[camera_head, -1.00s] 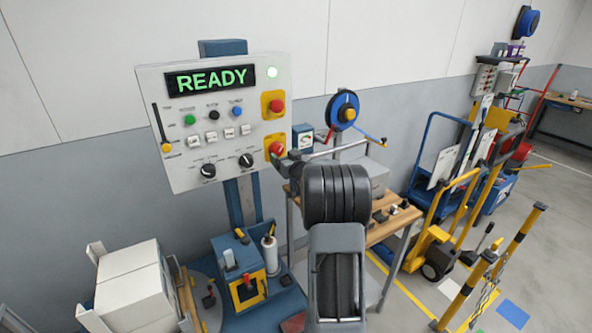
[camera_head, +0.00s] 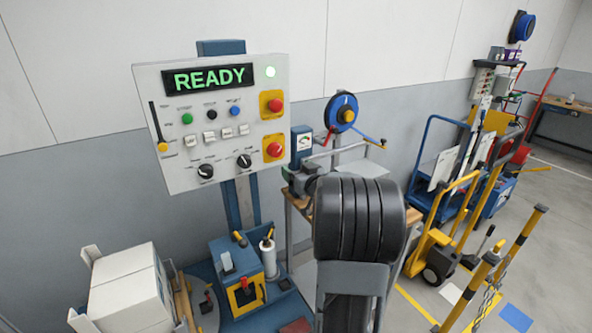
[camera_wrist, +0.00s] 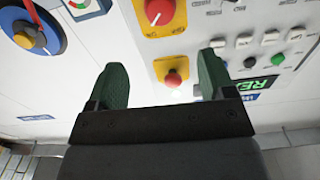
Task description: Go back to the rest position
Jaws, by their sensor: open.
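My gripper (camera_wrist: 162,84) shows in the wrist view with its two green-padded fingers spread apart and nothing between them. Beyond the gap is the white control panel (camera_wrist: 205,45), seen upside down, with a red button on a yellow base (camera_wrist: 173,78) between the fingertips in the picture and another above it. My dark arm hides most of the workbench in the head view. The gripper there is small, partly behind my arm and right of the panel.
A blue hose reel (camera_head: 342,112) hangs right of the panel. A white box (camera_head: 130,290) and a blue-yellow unit (camera_head: 238,275) stand below it. Yellow and blue carts (camera_head: 437,258) and yellow posts (camera_head: 490,262) stand to the right. Grey floor (camera_head: 555,230) is open at far right.

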